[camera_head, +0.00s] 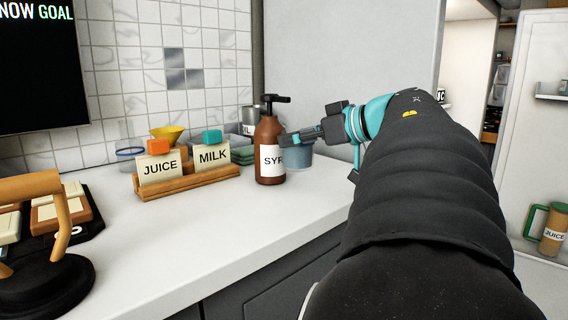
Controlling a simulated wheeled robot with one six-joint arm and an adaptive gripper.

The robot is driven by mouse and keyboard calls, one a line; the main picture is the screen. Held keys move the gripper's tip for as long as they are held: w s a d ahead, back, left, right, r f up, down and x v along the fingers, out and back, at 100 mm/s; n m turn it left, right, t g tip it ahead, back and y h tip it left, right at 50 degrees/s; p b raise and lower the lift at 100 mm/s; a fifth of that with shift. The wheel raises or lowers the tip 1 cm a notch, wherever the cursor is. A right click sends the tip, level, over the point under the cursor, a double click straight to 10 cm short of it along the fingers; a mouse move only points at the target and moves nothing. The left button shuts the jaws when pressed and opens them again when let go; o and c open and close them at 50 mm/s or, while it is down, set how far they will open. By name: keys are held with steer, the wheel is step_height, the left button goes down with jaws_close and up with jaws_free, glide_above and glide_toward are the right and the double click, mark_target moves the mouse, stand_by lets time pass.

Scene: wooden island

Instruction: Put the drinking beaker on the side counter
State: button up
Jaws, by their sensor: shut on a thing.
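A blue-grey translucent beaker (299,158) is just behind and right of the brown syrup bottle, above or on the white counter (230,225). My gripper (290,137) reaches in from the right at the beaker's rim and is shut on it. The bottle hides the beaker's left part, and I cannot tell whether its base touches the counter. Another white surface (535,270) shows at the far right; which surface is the side counter is not marked.
The syrup bottle (269,150) stands very close to my gripper. A metal can (250,120) stands behind. A green-handled juice jug (552,230) stands at right. The front middle of the counter is clear.

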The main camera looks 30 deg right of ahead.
mark_target(297, 159)
steer(key=shift+a+f, duration=0.35)
steer(key=shift+a, duration=0.15)
steer(key=shift+f+b, duration=0.55)
steer(key=shift+f, duration=1.4)
steer(key=shift+f, duration=0.1)
steer(key=o, duration=1.3)
steer(key=shift+s+d, duration=0.15)
steer(key=v, duration=1.1)
steer(key=shift+s+r+p, duration=0.3)
steer(key=shift+p, duration=0.15)
